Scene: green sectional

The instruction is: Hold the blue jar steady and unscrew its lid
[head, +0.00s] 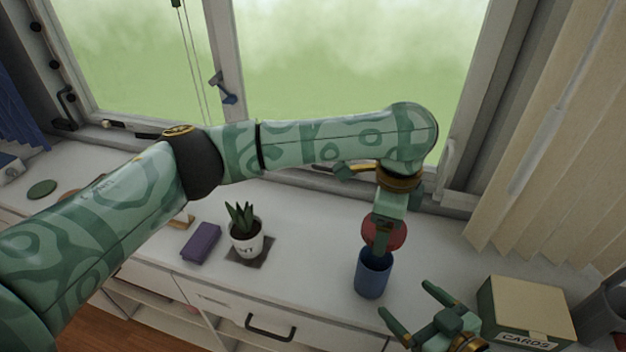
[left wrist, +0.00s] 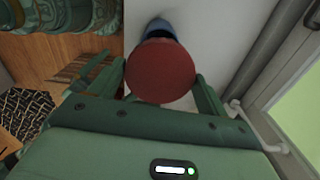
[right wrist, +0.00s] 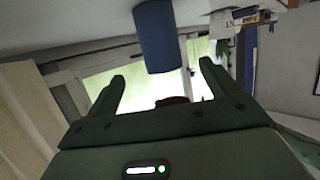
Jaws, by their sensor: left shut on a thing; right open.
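The blue jar (head: 372,275) stands upright on the white counter, and its open top shows. The red lid (head: 383,232) is off the jar, tilted and held above it. My left gripper (head: 380,247) is shut on the lid; in the left wrist view the lid (left wrist: 160,72) sits between the fingers and hides most of the jar (left wrist: 161,28). My right gripper (head: 405,298) is open and empty, just right of the jar and not touching it. The right wrist view is upside down; the jar (right wrist: 158,38) and lid (right wrist: 172,101) show with a gap between them.
A box marked CARDS (head: 525,308) stands right of my right gripper, with a grey container (head: 603,318) beyond it. A potted plant (head: 246,238) on a dark mat and a purple box (head: 202,243) are left of the jar. The window frame runs behind the counter.

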